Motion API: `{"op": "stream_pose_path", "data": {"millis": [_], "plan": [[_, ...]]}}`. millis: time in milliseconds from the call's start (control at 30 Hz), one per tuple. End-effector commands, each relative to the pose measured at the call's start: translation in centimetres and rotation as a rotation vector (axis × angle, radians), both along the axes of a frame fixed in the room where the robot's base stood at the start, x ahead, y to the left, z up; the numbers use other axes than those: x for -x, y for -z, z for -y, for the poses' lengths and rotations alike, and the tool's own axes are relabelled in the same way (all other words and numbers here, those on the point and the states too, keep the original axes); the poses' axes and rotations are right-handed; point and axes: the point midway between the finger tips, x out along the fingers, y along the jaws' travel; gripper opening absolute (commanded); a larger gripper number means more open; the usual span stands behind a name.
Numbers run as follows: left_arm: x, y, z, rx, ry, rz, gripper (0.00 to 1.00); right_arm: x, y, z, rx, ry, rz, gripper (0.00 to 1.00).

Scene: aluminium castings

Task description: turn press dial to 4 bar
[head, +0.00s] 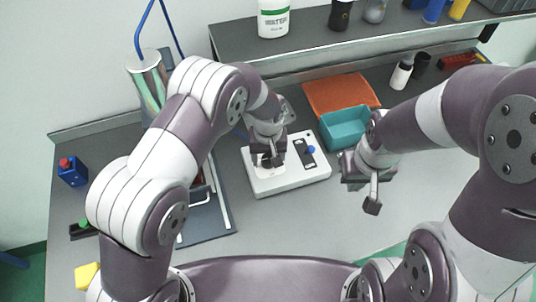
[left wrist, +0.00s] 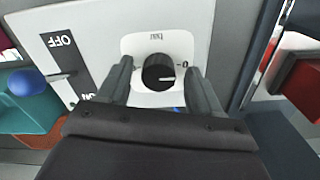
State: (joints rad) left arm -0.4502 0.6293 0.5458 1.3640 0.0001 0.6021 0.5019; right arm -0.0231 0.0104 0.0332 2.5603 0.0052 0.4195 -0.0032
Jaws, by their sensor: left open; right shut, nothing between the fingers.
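The press control box (head: 297,178) is white and stands on the bench in the middle of the head view. Its dial (left wrist: 158,73) is a round black knob on a pale plate marked "bar" in the left wrist view. The white line on the knob points right, close to the "0" mark. My left gripper (head: 270,160) is over the dial, largely hiding it in the head view. Its open fingers lie on either side of the knob, with gaps showing. My right gripper (head: 372,196) is shut and empty, right of the box.
An ON/OFF switch panel with a blue knob (head: 311,149) sits beside the dial. A teal bin (head: 345,124) and an orange tray (head: 335,92) stand behind and right. A blue red-topped block (head: 72,171) is at far left. The front right bench is clear.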

Motion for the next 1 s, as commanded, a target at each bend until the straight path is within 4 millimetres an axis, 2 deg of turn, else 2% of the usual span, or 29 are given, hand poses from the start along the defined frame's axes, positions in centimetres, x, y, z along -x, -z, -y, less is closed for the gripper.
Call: {"op": "stream_pose_path", "data": {"millis": [67, 233, 667, 1000], "plan": [[0.0, 0.0, -0.01, 0.0, 0.0, 0.0, 0.65, 0.0, 0.03, 0.0, 0.0, 0.0, 0.0, 0.0], [0.0, -0.03, 0.0, 0.0, 0.0, 0.0, 0.09, -0.01, 0.03, 0.0, 0.0, 0.0, 0.0, 0.0], [0.01, -0.08, 0.0, 0.0, 0.074, -0.001, 0.09, -0.01, 0.17, 0.0, 0.0, 0.0, 0.0, 0.0], [-0.02, -0.11, -0.05, -0.001, 0.346, -0.001, 0.09, -0.01, 0.61, 0.0, 0.0, 0.0, 0.0, 0.0]]}}
